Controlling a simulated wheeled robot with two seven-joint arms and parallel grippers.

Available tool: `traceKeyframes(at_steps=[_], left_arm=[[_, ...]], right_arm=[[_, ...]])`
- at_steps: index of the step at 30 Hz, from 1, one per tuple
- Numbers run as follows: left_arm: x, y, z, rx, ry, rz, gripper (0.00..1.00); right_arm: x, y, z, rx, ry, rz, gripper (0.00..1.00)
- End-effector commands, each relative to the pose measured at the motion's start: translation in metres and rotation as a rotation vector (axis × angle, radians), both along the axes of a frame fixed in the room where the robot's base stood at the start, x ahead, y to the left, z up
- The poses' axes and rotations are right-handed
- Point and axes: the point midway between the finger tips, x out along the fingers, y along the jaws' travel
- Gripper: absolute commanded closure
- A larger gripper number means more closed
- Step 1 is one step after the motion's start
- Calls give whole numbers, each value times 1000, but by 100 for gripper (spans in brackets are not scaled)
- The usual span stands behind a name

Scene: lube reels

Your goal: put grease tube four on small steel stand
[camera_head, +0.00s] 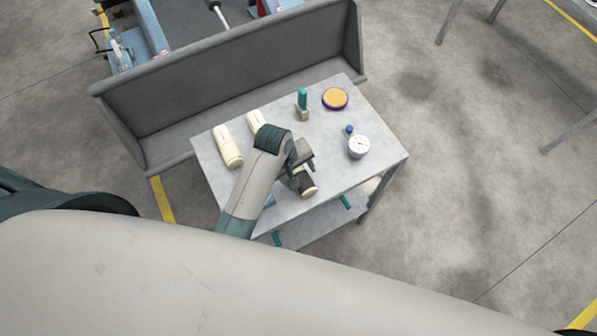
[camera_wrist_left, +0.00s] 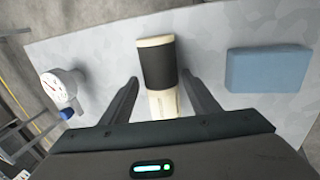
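A cream tube with a wide black band (camera_wrist_left: 158,65) lies on the grey table; it also shows in the head view (camera_head: 308,187), partly covered by my gripper. My left gripper (camera_wrist_left: 163,88) is open, its fingers on either side of this tube with gaps to both sides. In the head view my left gripper (camera_head: 302,165) is over the table's front part. Two more cream tubes, one left (camera_head: 230,148) and one behind my arm (camera_head: 256,121), are on the table. I cannot read any tube's number, nor tell which thing is the small steel stand. My right gripper is out of view.
The grey table (camera_head: 338,172) also holds a dial gauge (camera_head: 359,147), an orange and purple disc (camera_head: 335,98), a green-topped item (camera_head: 302,104) and a blue block (camera_wrist_left: 268,70). A grey bench-like barrier (camera_head: 230,75) stands behind. A lower shelf (camera_head: 318,224) holds green items.

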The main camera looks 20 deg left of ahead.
Motion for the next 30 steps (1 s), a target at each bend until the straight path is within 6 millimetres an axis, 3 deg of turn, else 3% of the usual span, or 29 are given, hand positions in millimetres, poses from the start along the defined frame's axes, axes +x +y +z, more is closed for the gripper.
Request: traceKeyframes(at_steps=[11,27,30], left_arm=[[-3,3,12,1,2,1,43],[-18,18,95,0,-1,1,43],[-21,20,109,1,2,1,43]], right_arm=[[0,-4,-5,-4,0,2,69],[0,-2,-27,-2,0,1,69],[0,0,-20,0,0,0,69]])
